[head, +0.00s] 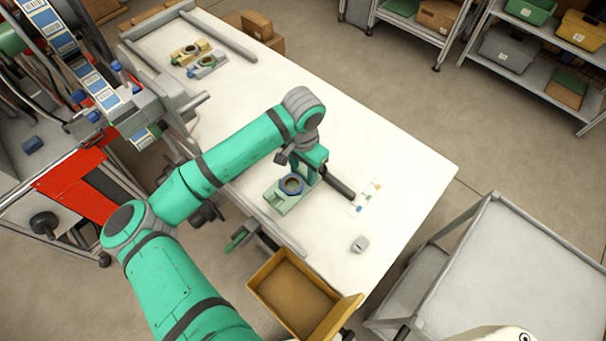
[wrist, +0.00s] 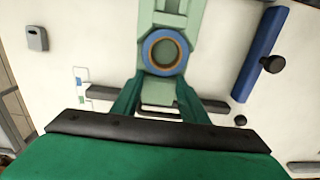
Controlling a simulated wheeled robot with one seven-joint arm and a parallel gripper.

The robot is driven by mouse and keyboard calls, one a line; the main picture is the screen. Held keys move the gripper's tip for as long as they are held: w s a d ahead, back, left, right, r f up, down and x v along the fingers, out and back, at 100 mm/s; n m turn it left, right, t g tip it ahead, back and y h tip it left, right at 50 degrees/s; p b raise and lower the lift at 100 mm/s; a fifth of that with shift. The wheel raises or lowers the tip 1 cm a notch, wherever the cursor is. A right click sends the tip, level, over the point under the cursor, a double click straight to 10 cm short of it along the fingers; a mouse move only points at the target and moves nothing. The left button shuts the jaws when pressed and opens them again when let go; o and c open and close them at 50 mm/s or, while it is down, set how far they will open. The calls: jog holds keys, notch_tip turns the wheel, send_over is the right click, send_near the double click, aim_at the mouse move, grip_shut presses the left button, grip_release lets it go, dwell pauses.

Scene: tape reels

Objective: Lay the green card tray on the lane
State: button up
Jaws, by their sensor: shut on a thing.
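The pale green card tray (head: 279,206) is at my gripper (head: 305,177), over the near part of the white table. A blue-rimmed reel with an orange inner ring (head: 291,185) sits in it. In the wrist view the tray (wrist: 172,20) extends away between the two green fingers of my gripper (wrist: 158,95), which are shut on its near end. The reel (wrist: 165,51) shows just beyond the fingers. I cannot tell whether the tray touches the table. Two grey rails (head: 218,35) stand at the table's far left end, with a lane between them.
A yellow tray (head: 187,52) and a grey-blue tray (head: 208,64), each with a reel, lie between the rails. A dark bar (head: 339,184), a marked white strip (head: 366,197) and a small grey box (head: 360,244) are on the table. A brown bin (head: 262,270) stands at the near edge.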

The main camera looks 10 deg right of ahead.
jog(key=shift+w+f, duration=0.35)
jog(key=shift+f, duration=0.05)
jog(key=shift+w+d+f, duration=0.1)
jog(key=shift+w+f, duration=0.1)
jog(key=shift+f, duration=1.45)
jog(key=o, duration=1.2)
jog(key=shift+f, duration=0.1)
notch_tip(320, 180, up, 12)
jog(key=shift+r, duration=0.15)
